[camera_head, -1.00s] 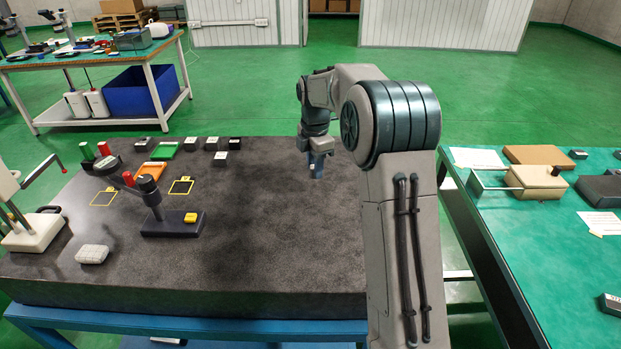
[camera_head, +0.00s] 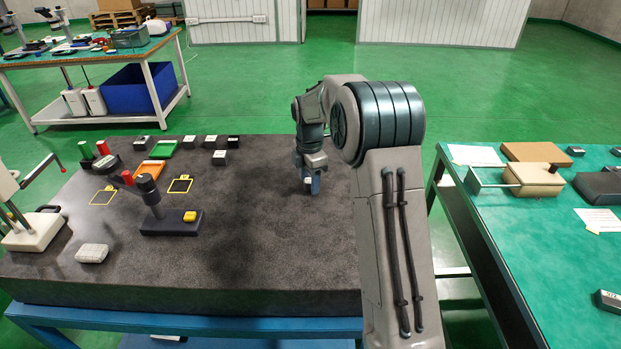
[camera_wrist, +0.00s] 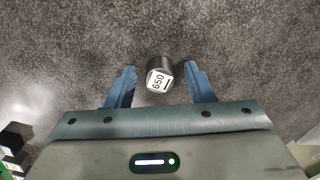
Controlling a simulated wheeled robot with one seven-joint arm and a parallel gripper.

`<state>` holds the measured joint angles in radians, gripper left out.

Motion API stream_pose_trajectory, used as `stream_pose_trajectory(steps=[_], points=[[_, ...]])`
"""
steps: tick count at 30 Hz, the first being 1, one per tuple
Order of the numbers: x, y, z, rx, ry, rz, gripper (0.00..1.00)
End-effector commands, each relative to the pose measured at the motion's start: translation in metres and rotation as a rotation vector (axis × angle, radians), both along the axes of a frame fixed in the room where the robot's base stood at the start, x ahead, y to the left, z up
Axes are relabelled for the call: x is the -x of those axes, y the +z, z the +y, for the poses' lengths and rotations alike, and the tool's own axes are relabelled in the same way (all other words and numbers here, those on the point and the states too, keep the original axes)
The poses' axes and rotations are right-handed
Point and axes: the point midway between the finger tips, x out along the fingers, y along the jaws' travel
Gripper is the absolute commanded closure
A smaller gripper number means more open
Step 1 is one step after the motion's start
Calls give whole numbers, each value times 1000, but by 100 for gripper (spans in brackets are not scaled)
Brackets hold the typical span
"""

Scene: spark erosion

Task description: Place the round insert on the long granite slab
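My gripper (camera_head: 311,184) is open, low over the right part of the long granite slab (camera_head: 265,230). The insert appears to stand upright on the slab's dark speckled top, which also fills the wrist view (camera_wrist: 60,60). In the head view my fingers largely hide the insert.
A dark stand (camera_head: 172,222) with a yellow button, a pale grey block (camera_head: 92,253) and yellow square outlines occupy the slab's left side. Several small labelled blocks stand along its back edge. A green-topped table (camera_head: 560,240) stands to the right. The slab's middle is clear.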

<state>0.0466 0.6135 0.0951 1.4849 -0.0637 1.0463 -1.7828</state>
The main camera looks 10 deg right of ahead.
Motion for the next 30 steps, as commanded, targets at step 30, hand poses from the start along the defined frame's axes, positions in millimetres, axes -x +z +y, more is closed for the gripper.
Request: stream_pose_trajectory(steps=[30], points=[[0, 121, 0, -1, -4, -2, 52]])
